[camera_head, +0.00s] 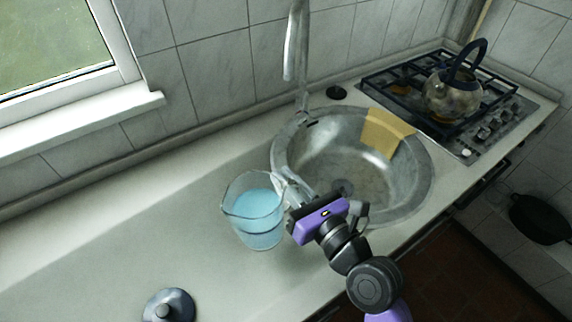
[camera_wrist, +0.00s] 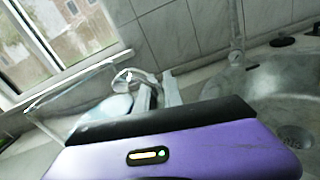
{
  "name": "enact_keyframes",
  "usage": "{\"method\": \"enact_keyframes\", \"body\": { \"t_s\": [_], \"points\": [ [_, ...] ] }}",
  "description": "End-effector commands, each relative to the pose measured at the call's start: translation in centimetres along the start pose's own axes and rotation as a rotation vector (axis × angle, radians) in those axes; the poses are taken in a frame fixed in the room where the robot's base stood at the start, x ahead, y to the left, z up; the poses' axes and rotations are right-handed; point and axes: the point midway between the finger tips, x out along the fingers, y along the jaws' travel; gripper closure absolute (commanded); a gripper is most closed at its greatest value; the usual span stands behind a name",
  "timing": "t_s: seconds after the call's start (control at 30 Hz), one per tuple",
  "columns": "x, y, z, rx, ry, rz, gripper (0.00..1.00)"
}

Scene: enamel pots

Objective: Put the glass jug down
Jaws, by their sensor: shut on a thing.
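The glass jug (camera_head: 252,208) is clear, with blue liquid inside, and shows left of the sink in the head view. My gripper (camera_head: 287,191) is at the jug's right side, shut on its handle. In the wrist view the jug's clear wall and rim (camera_wrist: 75,97) show beyond the purple gripper body, with the fingers (camera_wrist: 156,93) at the handle. The jug looks close to upright. I cannot tell whether its base touches the counter.
The counter (camera_head: 110,240) is clear around the jug's left. A grey lid with a knob (camera_head: 168,305) lies at the front left. The round sink (camera_head: 420,190), with a yellow cloth (camera_head: 386,132) on its rim, is to the right. A kettle (camera_head: 452,95) stands on the hob (camera_head: 400,85).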

Motion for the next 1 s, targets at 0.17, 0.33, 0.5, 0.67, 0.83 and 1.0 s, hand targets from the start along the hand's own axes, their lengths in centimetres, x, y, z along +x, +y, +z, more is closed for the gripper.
{"method": "enact_keyframes", "body": {
  "t_s": [0.17, 0.33, 0.5, 0.67, 0.83, 1.0],
  "points": [
    [0.1, -0.4, -2.7, 0.004, -0.005, 0.001, 1.00],
    [0.1, -0.5, -3.4, 0.003, -0.008, 0.002, 1.00],
    [0.1, -0.8, -5.3, 0.004, -0.005, 0.002, 1.00],
    [0.1, -1.1, -7.2, 0.004, -0.005, 0.002, 1.00],
    [0.1, -1.2, -7.7, 0.003, -0.007, 0.001, 1.00],
    [0.1, -1.2, -7.6, 0.003, -0.007, 0.001, 1.00]
  ]
}}
